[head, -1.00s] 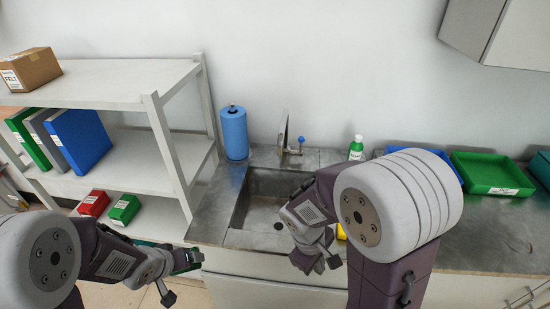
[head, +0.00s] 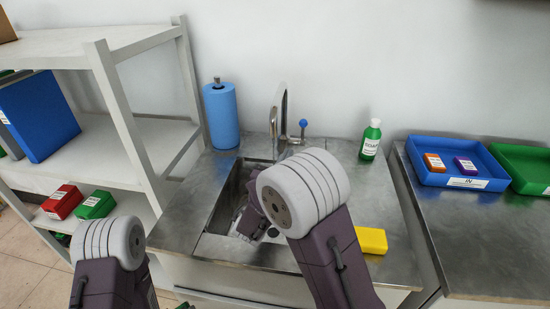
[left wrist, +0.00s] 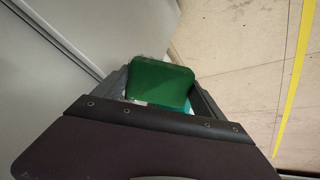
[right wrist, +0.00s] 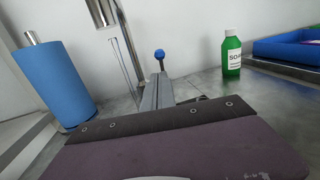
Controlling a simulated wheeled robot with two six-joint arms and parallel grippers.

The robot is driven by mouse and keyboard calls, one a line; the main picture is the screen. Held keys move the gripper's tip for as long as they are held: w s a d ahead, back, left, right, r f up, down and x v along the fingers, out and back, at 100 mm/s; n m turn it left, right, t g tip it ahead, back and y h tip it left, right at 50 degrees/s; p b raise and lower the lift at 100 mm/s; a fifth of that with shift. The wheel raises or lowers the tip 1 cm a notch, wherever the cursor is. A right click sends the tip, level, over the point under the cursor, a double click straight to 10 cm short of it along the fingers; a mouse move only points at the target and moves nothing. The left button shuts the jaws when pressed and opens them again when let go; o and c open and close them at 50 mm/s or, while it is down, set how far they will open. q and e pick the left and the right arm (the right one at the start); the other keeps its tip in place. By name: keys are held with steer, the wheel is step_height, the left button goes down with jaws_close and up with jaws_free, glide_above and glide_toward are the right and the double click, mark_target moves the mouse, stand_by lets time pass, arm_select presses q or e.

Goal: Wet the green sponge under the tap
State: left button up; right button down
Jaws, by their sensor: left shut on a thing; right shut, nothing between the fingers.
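The green sponge (left wrist: 160,85) is between the fingers of my left gripper (left wrist: 162,88) in the left wrist view, above the floor beside a pale cabinet front. This gripper is out of sight in the head view. The chrome tap (head: 281,110) with its blue-knobbed lever (head: 303,123) stands behind the sink (head: 222,205). My right gripper (right wrist: 158,82) is shut and empty. In the right wrist view its fingers point toward the blue knob, which shows just beyond the tips; contact cannot be told. In the head view my right arm covers part of the sink.
A blue paper roll (head: 221,115) stands left of the tap and a green soap bottle (head: 371,140) right of it. A yellow sponge-like block (head: 371,240) lies on the front counter. A blue tray (head: 430,178) sits farther right. White shelves (head: 110,42) border the left.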

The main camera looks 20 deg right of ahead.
arm_select(q)
steer(key=shift+s+a, duration=0.1)
steer(key=shift+s+a+r, duration=0.1)
steer(key=shift+r, duration=0.05)
steer(key=shift+r+p, duration=0.45)
steer(key=shift+p, duration=0.05)
arm_select(e)
glide_toward(300, 122)
steer(key=x, duration=0.4)
steer(key=f+x, duration=0.1)
steer(key=x, duration=0.1)
steer(key=shift+s+d, duration=0.25)
steer(key=shift+d, duration=0.25)
arm_select(q)
steer(key=shift+f, duration=0.1)
arm_select(e)
steer(key=shift+r, duration=0.1)
